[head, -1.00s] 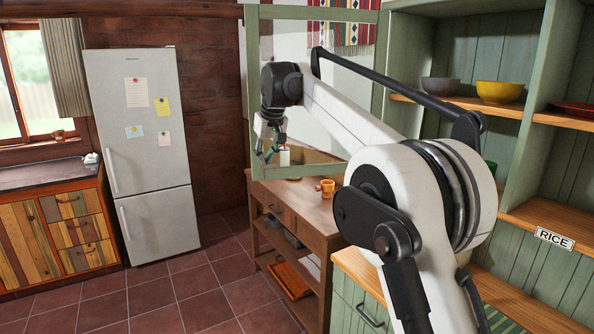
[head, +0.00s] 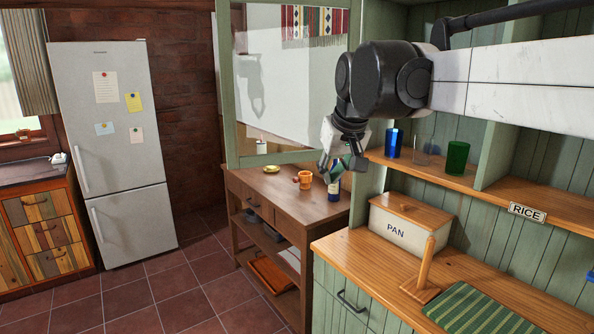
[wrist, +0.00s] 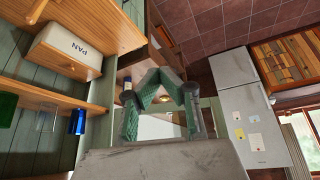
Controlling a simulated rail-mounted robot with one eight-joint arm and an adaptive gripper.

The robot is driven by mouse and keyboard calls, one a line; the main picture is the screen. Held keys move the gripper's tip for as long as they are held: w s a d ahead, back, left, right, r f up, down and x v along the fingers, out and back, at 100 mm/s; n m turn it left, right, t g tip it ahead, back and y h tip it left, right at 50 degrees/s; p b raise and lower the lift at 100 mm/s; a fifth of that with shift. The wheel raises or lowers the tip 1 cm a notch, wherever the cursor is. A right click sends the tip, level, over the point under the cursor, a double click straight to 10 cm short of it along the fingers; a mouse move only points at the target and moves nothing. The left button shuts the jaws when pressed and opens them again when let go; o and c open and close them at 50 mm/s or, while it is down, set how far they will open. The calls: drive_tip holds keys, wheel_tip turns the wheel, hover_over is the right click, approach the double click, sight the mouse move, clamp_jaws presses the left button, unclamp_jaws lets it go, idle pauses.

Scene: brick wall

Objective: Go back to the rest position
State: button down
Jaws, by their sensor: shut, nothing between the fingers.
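My gripper (head: 336,172) hangs from the arm at the centre right of the head view, its green fingers pointing down. It appears in front of the far wooden side table, beside the green shelf unit. In the wrist view the green fingers (wrist: 167,78) are angled together with their tips meeting, and nothing is between them. My gripper holds nothing. A dark blue bottle with a white label (head: 333,192) shows just below the fingers in the head view; I cannot tell the gap in depth.
The side table (head: 280,190) bears an orange mug (head: 303,180) and a yellow dish (head: 271,169). The green shelf unit (head: 500,160) has a blue cup (head: 394,143), a green cup (head: 457,157) and a PAN box (head: 410,222) below. A fridge (head: 110,150) stands left. The floor between is clear.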

drive_tip(key=s+d+f+m+b, duration=0.1)
drive_tip(key=s+d+f, duration=0.3)
drive_tip(key=s+f, duration=0.3)
drive_tip(key=s+d+f+m+t+h+b, duration=0.1)
drive_tip(key=s+d+f, duration=0.3)
drive_tip(key=s+f, duration=0.4)
drive_tip(key=s+d+f+m+b, duration=0.1)
drive_tip(key=s+d+f, duration=0.3)
drive_tip(key=s+f, duration=0.4)
drive_tip(key=s+b, duration=0.1)
drive_tip(key=s, duration=0.3)
drive_tip(key=shift+d+t+h, duration=0.25)
drive_tip(key=shift+t+h, duration=0.05)
